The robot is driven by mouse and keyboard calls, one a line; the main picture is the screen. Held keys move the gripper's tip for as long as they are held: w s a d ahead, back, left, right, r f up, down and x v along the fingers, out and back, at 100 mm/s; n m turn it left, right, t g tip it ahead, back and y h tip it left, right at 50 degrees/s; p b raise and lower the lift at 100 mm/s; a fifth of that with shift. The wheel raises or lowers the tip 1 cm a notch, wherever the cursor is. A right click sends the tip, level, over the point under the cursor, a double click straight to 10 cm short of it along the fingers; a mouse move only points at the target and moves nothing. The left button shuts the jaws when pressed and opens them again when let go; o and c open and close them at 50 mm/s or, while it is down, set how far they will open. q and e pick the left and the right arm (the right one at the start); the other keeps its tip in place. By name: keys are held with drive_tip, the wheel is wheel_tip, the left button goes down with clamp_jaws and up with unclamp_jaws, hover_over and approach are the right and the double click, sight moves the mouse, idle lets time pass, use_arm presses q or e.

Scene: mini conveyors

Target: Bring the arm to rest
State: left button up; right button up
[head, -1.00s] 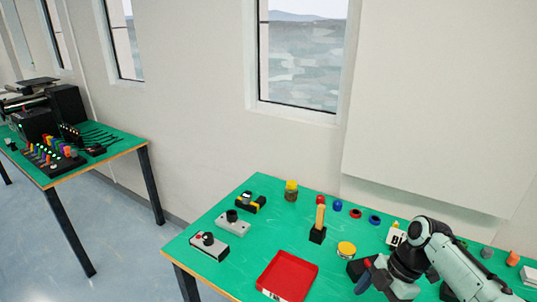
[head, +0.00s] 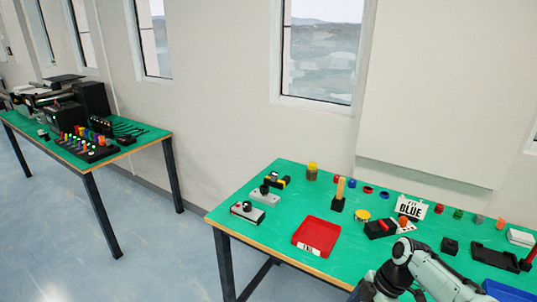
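My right arm comes in at the bottom right of the head view, over the front of the green table (head: 285,220). It is bent, with its dark end pointing down and left. My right gripper (head: 364,292) is at the bottom edge of the picture, partly cut off, and its fingers cannot be made out. I see nothing held in it. My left arm and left gripper are not in view.
A second table (head: 150,141) with machines stands at the left. Floor between them is clear.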

drive_tip(key=s+a+f+m+p, duration=0.1)
drive_tip(key=s+f+m, duration=0.15)
drive_tip(key=f, duration=0.55)
drive_tip(key=s+a+f+m, duration=0.15)
drive_tip(key=f+m, duration=0.25)
drive_tip(key=f, duration=0.4)
drive_tip(key=s+a+f+m+p, duration=0.15)
drive_tip(key=f+m, duration=0.25)
drive_tip(key=f, duration=0.4)
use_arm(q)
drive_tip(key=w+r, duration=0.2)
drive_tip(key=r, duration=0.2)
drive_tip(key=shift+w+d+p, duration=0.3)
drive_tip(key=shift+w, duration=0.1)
use_arm(e)
drive_tip(key=s+a+f+m, duration=0.2)
drive_tip(key=s+f+m, duration=0.2)
drive_tip(key=s, duration=0.6)
drive_tip(key=s+a+f+m, duration=0.3)
drive_tip(key=s+f+m, duration=0.2)
drive_tip(key=s+m, duration=0.3)
drive_tip(key=shift+s+f+h, duration=0.2)
drive_tip(key=shift+s+h, duration=0.2)
drive_tip(key=shift+s, duration=0.7)
drive_tip(key=shift+a, duration=0.1)
